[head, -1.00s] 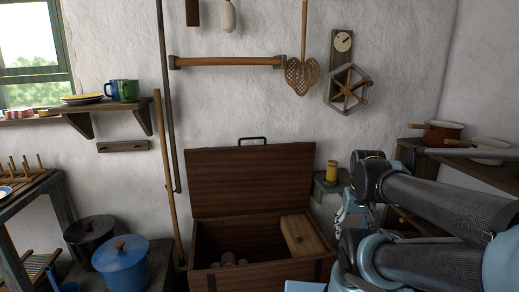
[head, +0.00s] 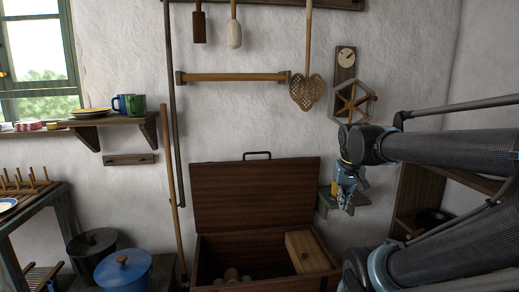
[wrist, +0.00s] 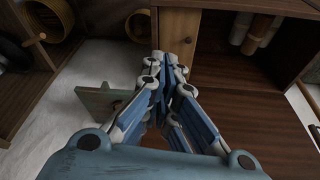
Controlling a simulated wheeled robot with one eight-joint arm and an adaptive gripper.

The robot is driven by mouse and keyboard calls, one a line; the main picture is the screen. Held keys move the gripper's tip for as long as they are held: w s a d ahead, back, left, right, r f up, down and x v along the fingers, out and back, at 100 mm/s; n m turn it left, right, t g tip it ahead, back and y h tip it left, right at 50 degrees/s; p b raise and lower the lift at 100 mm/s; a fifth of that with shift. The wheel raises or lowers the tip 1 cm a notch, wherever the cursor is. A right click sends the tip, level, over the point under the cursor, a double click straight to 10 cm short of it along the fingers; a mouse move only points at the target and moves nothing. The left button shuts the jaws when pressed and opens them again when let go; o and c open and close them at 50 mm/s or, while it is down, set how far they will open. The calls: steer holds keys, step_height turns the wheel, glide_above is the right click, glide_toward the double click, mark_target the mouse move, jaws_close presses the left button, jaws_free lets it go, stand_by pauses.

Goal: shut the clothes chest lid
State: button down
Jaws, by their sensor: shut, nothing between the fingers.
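The clothes chest (head: 262,244) stands against the wall in the lower middle of the head view. Its dark brown lid (head: 255,192) stands upright, open, with a black handle (head: 257,155) on its top edge. Inside are a lighter wooden box (head: 311,252) at the right and some rolled items. My gripper (head: 347,208) hangs right of the lid, in front of the small wall shelf, apart from the lid in the picture. In the wrist view my gripper (wrist: 168,60) is shut and empty, with the box (wrist: 180,35) and the lid (wrist: 245,110) beyond it.
A small wall shelf (head: 328,203) with a yellow item is partly hidden behind my gripper. A long pole (head: 174,200) leans left of the chest. A blue pot (head: 123,269) stands lower left. A shelf unit (head: 418,190) is at the right. The wall above the lid holds hanging tools.

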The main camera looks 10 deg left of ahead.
steer(key=w+a+r+n+t, duration=0.1)
steer(key=w+a+r+t, duration=0.1)
steer(key=w+a+r, duration=1.05)
steer(key=w+a+r+n+t+y, duration=0.1)
steer(key=w+a+r, duration=0.1)
steer(key=w+a, duration=0.6)
steer(key=w+a+r+n+y, duration=0.1)
steer(key=w+a+r, duration=0.3)
steer(key=a, duration=0.7)
steer(key=x, duration=1)
steer(key=shift+w+a+f, duration=0.15)
steer(key=shift+f, duration=0.2)
